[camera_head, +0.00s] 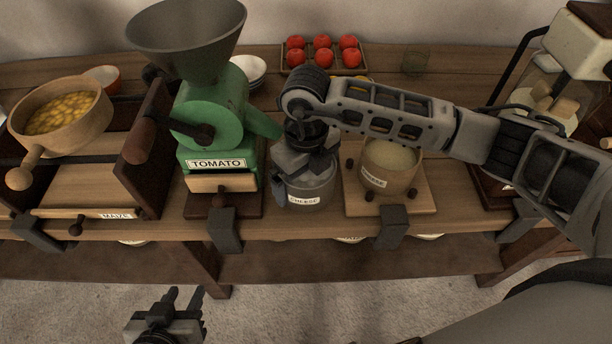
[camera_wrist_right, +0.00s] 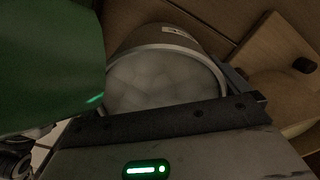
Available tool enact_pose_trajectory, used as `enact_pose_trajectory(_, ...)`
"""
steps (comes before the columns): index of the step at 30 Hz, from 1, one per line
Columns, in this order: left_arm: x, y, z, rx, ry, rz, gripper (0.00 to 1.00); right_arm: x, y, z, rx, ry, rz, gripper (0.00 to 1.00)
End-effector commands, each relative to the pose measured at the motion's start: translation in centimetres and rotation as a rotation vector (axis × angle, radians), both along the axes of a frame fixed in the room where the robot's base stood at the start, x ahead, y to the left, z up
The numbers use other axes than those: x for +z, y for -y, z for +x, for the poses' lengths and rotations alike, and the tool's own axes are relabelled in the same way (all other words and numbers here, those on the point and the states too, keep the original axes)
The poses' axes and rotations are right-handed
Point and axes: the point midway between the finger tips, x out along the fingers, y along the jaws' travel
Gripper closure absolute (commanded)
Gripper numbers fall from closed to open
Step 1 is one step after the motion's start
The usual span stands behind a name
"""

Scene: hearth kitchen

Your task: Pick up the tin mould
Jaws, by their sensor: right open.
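The tin mould (camera_head: 312,188) is a grey round tin labelled CHEESE, standing on the wooden table between the green mill and a wooden board. My right gripper (camera_head: 304,165) is open, pointing down over it and hiding much of its top. In the right wrist view the mould (camera_wrist_right: 165,85) shows its round rim and pale lumpy contents, close beyond a dark bar of my gripper. I cannot tell whether the fingers touch it. My left gripper (camera_head: 182,298) is empty, low in front of the table, its two fingers apart.
The green TOMATO mill (camera_head: 215,125) stands close left of the mould, also in the right wrist view (camera_wrist_right: 45,65). A wooden CHEESE mould (camera_head: 388,172) sits on a board (camera_head: 420,200) to the right. Tomatoes on a tray (camera_head: 323,70) lie behind.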

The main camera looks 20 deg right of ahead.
Motion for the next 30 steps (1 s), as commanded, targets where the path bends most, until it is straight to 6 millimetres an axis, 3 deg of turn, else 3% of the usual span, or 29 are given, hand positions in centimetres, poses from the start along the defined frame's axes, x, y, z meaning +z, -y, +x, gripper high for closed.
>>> enact_pose_trajectory(5,-0.2,0.0,0.0,0.0,-0.002,0.002,0.64,0.0,0.0,0.0,0.0,0.001,0.0,0.0)
enact_pose_trajectory(10,-0.1,-0.1,0.1,0.0,-0.001,0.002,0.64,0.0,0.0,0.0,0.0,0.001,0.0,0.47)
enact_pose_trajectory(11,-0.1,-0.1,0.1,0.0,-0.001,0.002,0.64,0.2,-0.1,0.1,0.0,0.004,0.002,0.5)
enact_pose_trajectory(19,0.1,0.0,0.2,0.001,0.006,-0.001,0.64,0.3,-0.1,0.1,0.0,0.005,0.002,0.5)
enact_pose_trajectory(25,0.1,0.0,0.3,0.001,0.014,-0.004,0.64,1.7,-0.1,0.2,0.0,0.006,0.003,0.49)
enact_pose_trajectory(30,-0.1,0.1,0.4,0.001,0.014,-0.008,0.64,1.6,-0.9,-2.8,0.006,0.003,0.003,0.49)
